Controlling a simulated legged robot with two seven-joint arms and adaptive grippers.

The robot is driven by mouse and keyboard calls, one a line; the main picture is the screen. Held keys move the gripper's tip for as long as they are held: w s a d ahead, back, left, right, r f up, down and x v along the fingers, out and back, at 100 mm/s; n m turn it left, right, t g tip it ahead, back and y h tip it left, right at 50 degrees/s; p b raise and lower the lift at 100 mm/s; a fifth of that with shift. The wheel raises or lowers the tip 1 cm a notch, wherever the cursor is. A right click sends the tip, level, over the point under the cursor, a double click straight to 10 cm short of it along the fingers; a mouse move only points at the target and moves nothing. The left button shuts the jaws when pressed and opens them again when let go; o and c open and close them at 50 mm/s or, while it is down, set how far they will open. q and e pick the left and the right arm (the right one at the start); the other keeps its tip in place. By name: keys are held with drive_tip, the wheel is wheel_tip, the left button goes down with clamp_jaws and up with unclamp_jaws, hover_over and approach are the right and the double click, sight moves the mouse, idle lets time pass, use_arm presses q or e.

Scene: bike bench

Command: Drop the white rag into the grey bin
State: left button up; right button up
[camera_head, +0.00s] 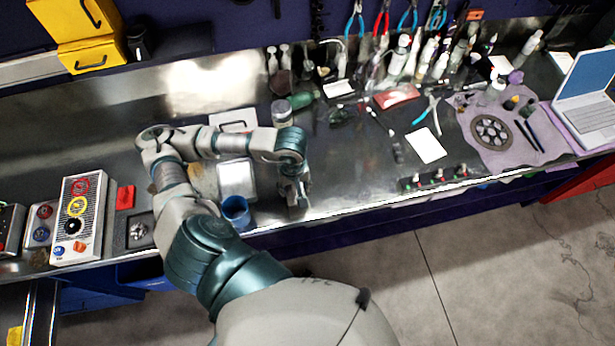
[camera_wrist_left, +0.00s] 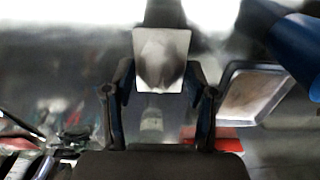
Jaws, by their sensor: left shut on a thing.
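My left gripper (camera_head: 296,192) hangs over the front part of the metal bench, to the right of the blue cup. In the left wrist view its two fingers (camera_wrist_left: 161,92) stand on either side of a pale, squarish piece with a greyer middle, which looks like the white rag (camera_wrist_left: 178,48). The gripper is shut on it. In the head view the rag is small and hard to make out at the fingers. I cannot pick out a grey bin in either view. My right gripper is not in view.
A blue cup (camera_head: 236,213) and a pale shallow tray (camera_head: 237,178) sit left of the gripper. A white sheet (camera_head: 426,146), pliers, bottles and a laptop (camera_head: 585,95) lie to the right. A control box (camera_head: 78,217) stands far left. The concrete floor (camera_head: 470,255) in front looks open.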

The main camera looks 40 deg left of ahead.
use_arm(q)
drive_tip(key=w, duration=0.2)
drive_tip(key=w+a+p, duration=0.1)
drive_tip(key=w, duration=0.1)
drive_tip(key=w+p, duration=0.1)
drive_tip(key=w, duration=0.1)
drive_tip(key=shift+a+f, duration=0.15)
drive_tip(key=shift+a, duration=0.15)
drive_tip(key=shift+w+a+f, duration=0.15)
drive_tip(key=shift+w, duration=0.8)
wheel_tip(320, 180, down, 3)
drive_tip(key=shift+f+p, duration=0.2)
drive_tip(key=shift+p, duration=0.45)
drive_tip(key=shift+f, duration=0.1)
drive_tip(key=o, duration=0.9)
